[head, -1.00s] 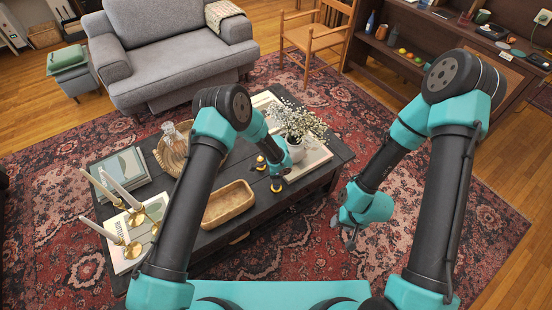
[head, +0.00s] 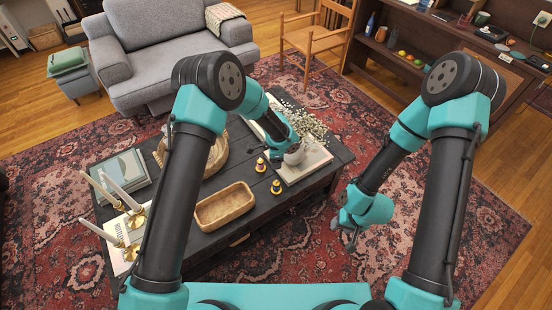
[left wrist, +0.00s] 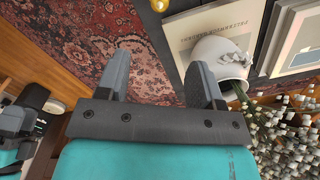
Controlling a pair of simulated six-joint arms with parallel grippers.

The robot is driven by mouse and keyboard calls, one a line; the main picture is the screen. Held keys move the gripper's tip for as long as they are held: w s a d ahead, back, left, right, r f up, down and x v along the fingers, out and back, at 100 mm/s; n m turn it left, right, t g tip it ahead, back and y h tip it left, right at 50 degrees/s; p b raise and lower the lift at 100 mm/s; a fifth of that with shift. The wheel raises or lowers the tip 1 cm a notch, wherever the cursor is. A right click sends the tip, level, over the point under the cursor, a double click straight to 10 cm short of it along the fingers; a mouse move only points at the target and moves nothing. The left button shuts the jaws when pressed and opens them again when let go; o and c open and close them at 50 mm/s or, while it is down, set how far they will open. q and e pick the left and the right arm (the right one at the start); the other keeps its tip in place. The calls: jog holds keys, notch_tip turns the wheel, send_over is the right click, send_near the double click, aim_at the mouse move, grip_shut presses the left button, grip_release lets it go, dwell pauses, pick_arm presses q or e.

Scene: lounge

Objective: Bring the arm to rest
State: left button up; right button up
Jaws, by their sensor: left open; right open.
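My left gripper (left wrist: 157,78) is open and empty in the left wrist view, its two grey fingers apart.
The dark coffee table (head: 300,196) holds a wooden tray (head: 224,207), two small gold-and-black items (head: 276,187), brass candlesticks (head: 137,217), books (head: 121,172) and a round basket partly behind my left arm. The patterned rug (head: 440,232) is clear at right.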

pick_arm(q)
jog(key=s+a+f+n+h, duration=0.1)
jog(key=s+a+n+h, duration=0.1)
jog(key=s+a+n, duration=0.7)
jog(key=s+a+f+n+h, duration=0.1)
jog(key=s+a+f+n, duration=0.1)
jog(key=s+a+n, duration=0.8)
jog(key=s+a, duration=0.3)
jog(key=s, duration=0.4)
jog(key=shift+s+a+t+h, duration=0.2)
jog(key=shift+s+t+h, duration=0.1)
jog(key=shift+t+h, duration=0.1)
